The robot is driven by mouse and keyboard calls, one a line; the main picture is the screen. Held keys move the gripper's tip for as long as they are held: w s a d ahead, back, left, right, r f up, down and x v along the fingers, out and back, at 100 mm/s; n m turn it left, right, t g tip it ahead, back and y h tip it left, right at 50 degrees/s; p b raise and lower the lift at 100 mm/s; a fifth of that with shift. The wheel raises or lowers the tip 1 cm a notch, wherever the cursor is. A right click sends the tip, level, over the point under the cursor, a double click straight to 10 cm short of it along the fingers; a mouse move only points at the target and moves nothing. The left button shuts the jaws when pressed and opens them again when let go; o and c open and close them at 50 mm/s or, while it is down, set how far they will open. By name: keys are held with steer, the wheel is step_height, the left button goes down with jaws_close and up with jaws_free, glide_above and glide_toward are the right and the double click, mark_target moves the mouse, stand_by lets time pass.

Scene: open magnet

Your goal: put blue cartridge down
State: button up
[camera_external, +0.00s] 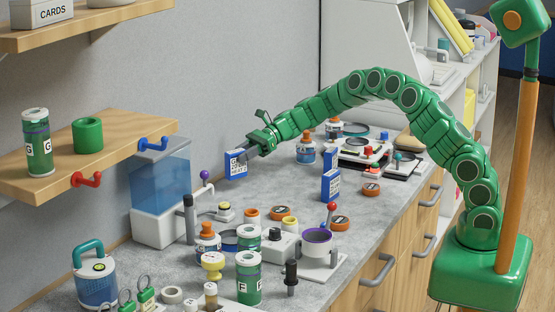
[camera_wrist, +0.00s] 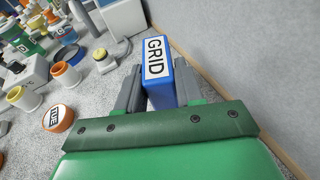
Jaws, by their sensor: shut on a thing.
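A blue cartridge (camera_external: 236,163) with a white label is between the jaws of my gripper (camera_external: 262,140), near the back wall. In the wrist view the blue cartridge (camera_wrist: 157,72) reads "GRID" on its end, and the grey fingers of my gripper (camera_wrist: 158,92) close on both its sides. I cannot tell whether its lower edge touches the counter (camera_external: 262,190). A second blue cartridge (camera_external: 330,185) with a white label stands upright on the counter, to the right of my gripper and apart from it.
A water tank unit (camera_external: 160,190) stands to the left. A small button device (camera_external: 224,212), orange rings (camera_external: 280,212), jars (camera_external: 248,280) and a purple-rimmed cup (camera_external: 317,242) crowd the front. The wall (camera_wrist: 225,45) is close on the right in the wrist view. Some bare counter lies around the held cartridge.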

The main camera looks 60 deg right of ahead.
mark_target(240, 166)
steer(key=shift+w+f, duration=0.4)
steer(key=shift+f, duration=1.65)
steer(key=o, duration=1.1)
steer(key=shift+f, duration=0.15)
